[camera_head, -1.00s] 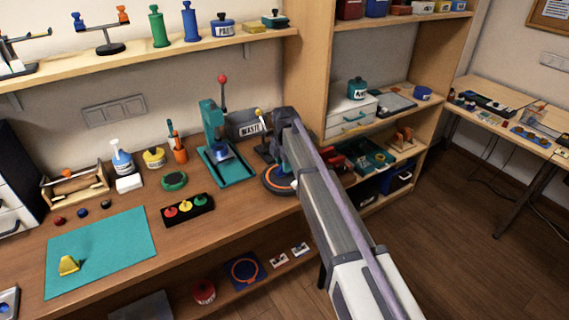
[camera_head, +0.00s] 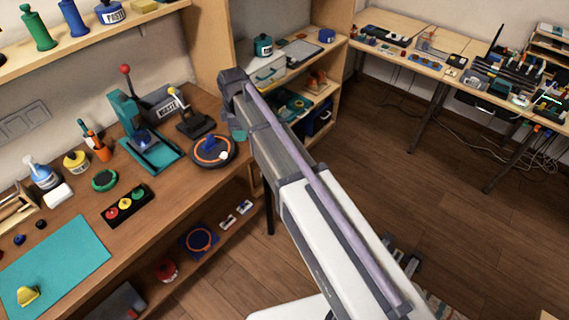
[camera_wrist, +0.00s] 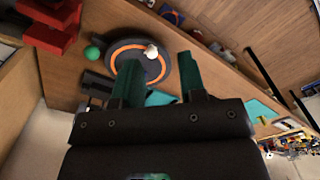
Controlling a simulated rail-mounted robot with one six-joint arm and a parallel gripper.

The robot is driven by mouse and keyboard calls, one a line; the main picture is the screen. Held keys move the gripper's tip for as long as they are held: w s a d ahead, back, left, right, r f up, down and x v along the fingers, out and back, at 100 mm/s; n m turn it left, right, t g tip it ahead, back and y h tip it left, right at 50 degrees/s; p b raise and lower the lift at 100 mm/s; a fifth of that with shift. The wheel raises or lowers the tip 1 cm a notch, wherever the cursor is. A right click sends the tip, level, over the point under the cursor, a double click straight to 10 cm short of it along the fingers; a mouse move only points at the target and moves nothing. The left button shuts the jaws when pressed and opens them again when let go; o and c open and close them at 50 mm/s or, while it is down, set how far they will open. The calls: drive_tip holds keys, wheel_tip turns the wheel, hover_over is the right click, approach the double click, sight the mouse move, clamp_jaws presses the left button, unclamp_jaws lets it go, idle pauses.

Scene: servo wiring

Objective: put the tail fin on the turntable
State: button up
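The turntable (camera_head: 228,155) is a dark round disc with an orange ring, on the bench's right part; it also shows in the wrist view (camera_wrist: 165,70). A small blue piece (camera_head: 208,143) and a small white piece stand on it in the head view. I cannot tell for sure which thing is the tail fin; a yellow wedge-shaped piece (camera_head: 28,295) lies on the teal mat (camera_head: 70,255) at the bench's left. My gripper (camera_wrist: 157,62) has its two teal fingers apart, with nothing held between them. In the head view my arm mostly hides it.
A teal press (camera_head: 130,120) with a red knob stands left of the turntable, with a waste bin (camera_head: 162,100) behind. Red blocks (camera_wrist: 50,30) show at the wrist view's upper left. The mat is mostly bare.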

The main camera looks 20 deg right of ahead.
drive_tip(key=s+d+m, duration=0.5)
drive_tip(key=s+m, duration=0.2)
drive_tip(key=s, duration=0.3)
drive_tip(key=s+d+m, duration=0.6)
drive_tip(key=s+m, duration=0.2)
drive_tip(key=s, duration=0.3)
drive_tip(key=shift+s+d+f+m, duration=0.15)
drive_tip(key=shift+s+d+m, duration=0.05)
drive_tip(key=shift+s+m, duration=0.1)
